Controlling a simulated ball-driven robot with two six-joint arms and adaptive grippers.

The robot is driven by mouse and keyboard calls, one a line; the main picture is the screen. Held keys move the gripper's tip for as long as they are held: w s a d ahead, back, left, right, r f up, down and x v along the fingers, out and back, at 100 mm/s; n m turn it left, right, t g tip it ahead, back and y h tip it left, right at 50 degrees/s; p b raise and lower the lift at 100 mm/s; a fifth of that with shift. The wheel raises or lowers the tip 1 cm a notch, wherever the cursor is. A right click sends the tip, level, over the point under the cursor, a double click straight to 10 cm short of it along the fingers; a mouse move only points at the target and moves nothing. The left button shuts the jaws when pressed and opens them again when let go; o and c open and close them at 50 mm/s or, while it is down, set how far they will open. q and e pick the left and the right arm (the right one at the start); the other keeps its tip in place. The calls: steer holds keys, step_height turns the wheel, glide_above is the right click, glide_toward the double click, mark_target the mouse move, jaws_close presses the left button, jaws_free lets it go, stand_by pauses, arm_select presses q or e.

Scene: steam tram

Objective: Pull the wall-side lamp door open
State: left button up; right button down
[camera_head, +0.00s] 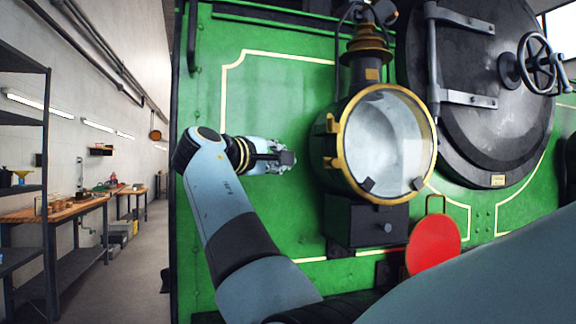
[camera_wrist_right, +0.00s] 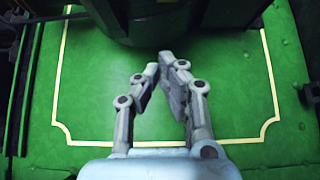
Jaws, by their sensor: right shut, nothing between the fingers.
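The lamp (camera_head: 322,150) is a dark round housing with a brass chimney on the green front. Its door (camera_head: 432,150) is a brass ring with glass, facing forward, and looks closed against the housing. Brass fittings (camera_head: 331,123) show on the housing's left side. My right gripper (camera_head: 287,158) is left of the lamp, apart from it and pointing towards its side. In the right wrist view my right gripper (camera_wrist_right: 160,70) is shut and empty, its tips just below a dark shape, probably the lamp's underside or housing. My left gripper is not in view.
A red disc (camera_head: 433,244) sits below the lamp at right. The dark smokebox door (camera_head: 470,110) with a handwheel (camera_head: 537,63) is at right. Workbenches (camera_head: 75,206) and a shelf rack stand far left. Bare green panel (camera_head: 275,90) lies left of the lamp.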

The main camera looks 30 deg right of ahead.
steer(key=d+p, duration=0.3)
steer(key=d, duration=0.4)
steer(key=shift+d+f+p, duration=0.15)
steer(key=shift+d+p, duration=0.1)
steer(key=shift+p, duration=0.15)
